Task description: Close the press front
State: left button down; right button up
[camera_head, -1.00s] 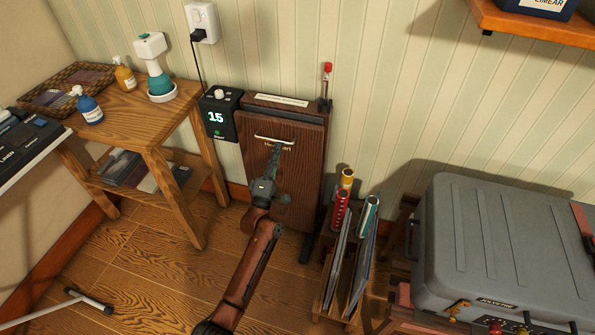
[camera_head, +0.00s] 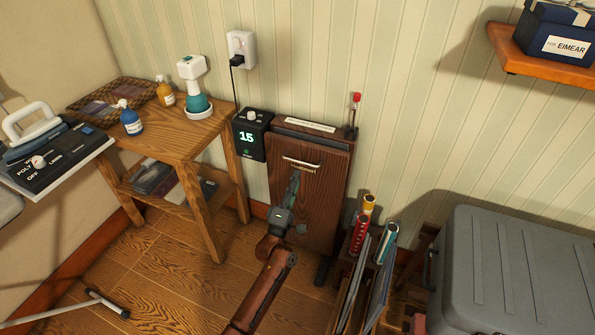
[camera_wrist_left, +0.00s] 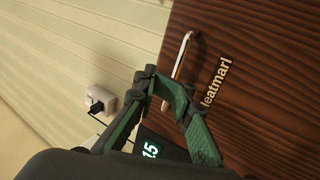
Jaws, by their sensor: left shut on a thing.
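The press (camera_head: 339,195) is a dark brown wooden cabinet against the wall. Its wooden front (camera_head: 268,172) carries a metal bar handle (camera_head: 301,163) near the top. A dark gap shows along the front's upper edge, so it looks tilted slightly outward. My left gripper (camera_head: 295,177) is at the handle, shut on it. In the left wrist view, the fingers (camera_wrist_left: 168,97) meet at the lower end of the handle (camera_wrist_left: 183,55), beside lettering on the front (camera_wrist_left: 250,100). The fingers partly hide the grip. My right gripper is not in view.
A control box reading 15 (camera_head: 249,133) is beside the press. A wooden side table (camera_head: 168,139) with bottles stands left. A rack with folders and rolled tubes (camera_head: 355,290) is close on the right, before a grey case (camera_head: 515,275).

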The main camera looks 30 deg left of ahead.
pick_arm(q)
jog(key=r+p+v, duration=0.1)
jog(key=p+v, duration=0.1)
jog(key=v, duration=0.5)
jog(key=shift+s+d, duration=0.4)
jog(key=shift+s, duration=0.2)
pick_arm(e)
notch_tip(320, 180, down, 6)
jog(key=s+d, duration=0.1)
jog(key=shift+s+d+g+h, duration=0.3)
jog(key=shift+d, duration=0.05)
